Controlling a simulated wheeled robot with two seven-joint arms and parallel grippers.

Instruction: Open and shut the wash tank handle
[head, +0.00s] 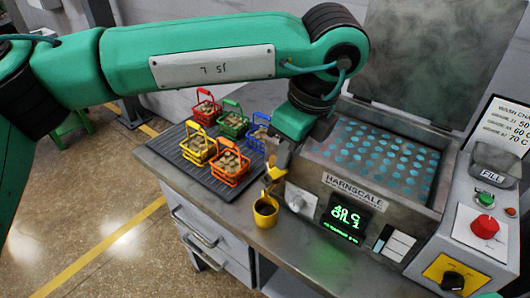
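The wash tank (360,165) is the grey box labelled HARNSCALE at the right of the bench, with a perforated surface showing blue through its holes. A grey panel (425,50) stands raised behind it, like an open lid. I cannot make out a handle on it. My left gripper (274,172) points down at the tank's front left corner, just above a small yellow cup-like thing (265,211) with a dark inside. The fingers are small and partly hidden, so I cannot tell whether they are open or touch anything. My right gripper is not in view.
Several coloured baskets, including an orange one (230,168), stand on a dark ribbed mat (184,155) left of the tank. A control box with a red knob (485,226) and a black dial (452,280) stands right. Drawers (205,240) are below the bench.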

